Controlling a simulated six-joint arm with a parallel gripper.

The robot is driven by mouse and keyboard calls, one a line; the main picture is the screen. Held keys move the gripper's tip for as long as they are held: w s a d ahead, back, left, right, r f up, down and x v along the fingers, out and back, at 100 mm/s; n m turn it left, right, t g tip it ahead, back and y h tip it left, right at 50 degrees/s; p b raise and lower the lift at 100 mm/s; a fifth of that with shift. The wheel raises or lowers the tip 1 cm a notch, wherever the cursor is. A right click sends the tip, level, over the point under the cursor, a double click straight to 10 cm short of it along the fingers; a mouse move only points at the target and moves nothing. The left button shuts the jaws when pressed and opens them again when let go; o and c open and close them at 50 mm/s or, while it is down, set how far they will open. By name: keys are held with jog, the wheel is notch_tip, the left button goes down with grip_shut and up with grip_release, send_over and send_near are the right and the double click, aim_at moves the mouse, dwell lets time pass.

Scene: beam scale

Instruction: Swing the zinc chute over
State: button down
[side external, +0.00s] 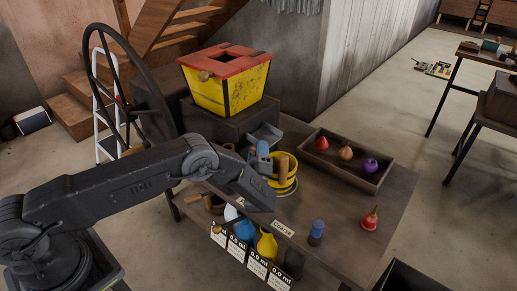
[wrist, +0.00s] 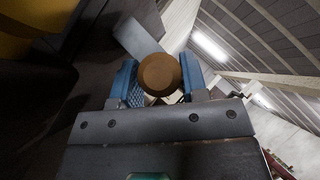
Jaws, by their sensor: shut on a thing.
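The grey zinc chute (side external: 266,134) juts out low in front of the yellow hopper, above the table. In the wrist view a pale grey plate, apparently the chute (wrist: 137,37), shows just beyond the jaws. My gripper (side external: 262,152) is beside the chute, its blue fingers pointing up. In the wrist view my gripper (wrist: 158,82) is shut on a round brown wooden knob (wrist: 160,74), which sits between the two blue pads. How the knob joins the chute is hidden.
The yellow hopper (side external: 230,91) with a red lid stands on a dark block behind. A yellow container (side external: 286,185) stands close right of my gripper. A wooden tray (side external: 372,184) holds several coloured objects.

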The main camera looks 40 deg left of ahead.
jog(key=shift+w+r, duration=0.2)
jog(key=shift+r, duration=0.2)
jog(key=c, duration=1.1)
grip_release()
jog(key=o, duration=0.3)
jog(key=shift+f, duration=0.15)
jog(key=shift+o, duration=0.2)
jog(key=shift+s, duration=0.1)
jog(key=shift+d+f, duration=0.1)
jog(key=v, duration=1.3)
jog(key=shift+s+f, duration=0.15)
jog(key=shift+s, duration=0.1)
jog(key=shift+d, duration=0.15)
